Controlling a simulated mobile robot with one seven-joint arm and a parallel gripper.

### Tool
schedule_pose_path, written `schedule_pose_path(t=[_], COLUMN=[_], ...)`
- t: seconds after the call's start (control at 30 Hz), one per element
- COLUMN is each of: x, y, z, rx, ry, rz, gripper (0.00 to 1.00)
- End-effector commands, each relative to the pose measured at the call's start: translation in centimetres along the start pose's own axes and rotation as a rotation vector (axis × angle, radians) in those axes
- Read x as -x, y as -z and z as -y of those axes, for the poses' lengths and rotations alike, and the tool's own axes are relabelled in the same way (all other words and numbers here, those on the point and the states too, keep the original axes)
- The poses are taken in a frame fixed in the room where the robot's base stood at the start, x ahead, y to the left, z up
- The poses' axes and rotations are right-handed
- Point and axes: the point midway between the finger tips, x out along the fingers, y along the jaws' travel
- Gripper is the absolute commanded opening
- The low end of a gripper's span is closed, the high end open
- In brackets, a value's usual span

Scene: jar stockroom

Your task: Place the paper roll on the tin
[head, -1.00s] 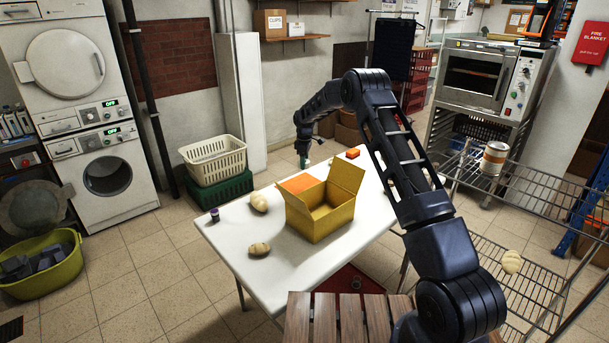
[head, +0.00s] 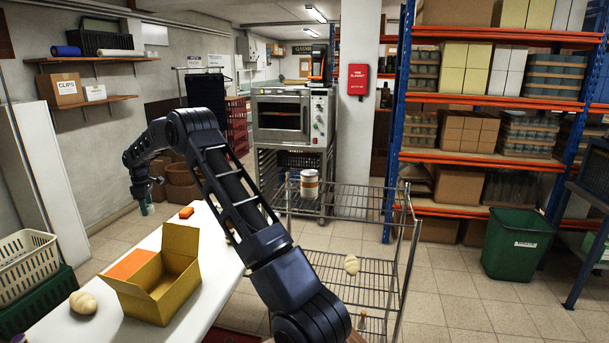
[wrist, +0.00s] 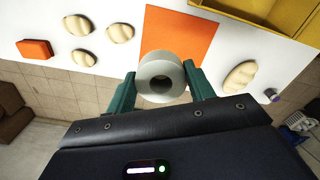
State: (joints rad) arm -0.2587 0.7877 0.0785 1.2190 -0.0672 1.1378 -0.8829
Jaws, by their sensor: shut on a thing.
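The paper roll (wrist: 161,77), a pale grey ring with a dark hole, sits between the green fingers of my gripper (wrist: 161,86) in the wrist view. My gripper is shut on it, above the white table.
The white table (head: 205,290) holds an open yellow box (head: 172,290), an orange block (head: 186,212) and pale lumpy rolls (head: 83,303). The wire rack (head: 350,203) has another pale lump (head: 351,264) on its lower shelf. Blue-orange shelving (head: 400,120) stands behind at right.

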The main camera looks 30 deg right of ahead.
Motion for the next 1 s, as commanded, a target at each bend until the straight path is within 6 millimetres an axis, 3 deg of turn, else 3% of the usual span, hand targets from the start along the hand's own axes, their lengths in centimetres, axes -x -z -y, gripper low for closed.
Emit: schedule_pose_path(t=[0.03, 0.2, 0.5, 0.77, 1.0], x=[1.2, 4.7, 10.7, 15.8, 20.4], y=[-2.1, -8.2, -19.5, -29.8, -39.3], z=[-1.1, -3.6, -6.6, -7.6, -7.0], rx=[-0.043, -0.174, -0.411, -0.622, -0.823], ry=[-0.002, -0.004, -0.005, -0.006, -0.005], rz=[-0.001, 0.002, 0.004, 0.006, 0.008], gripper=[0.3, 0.3, 0.3, 0.3, 0.3])
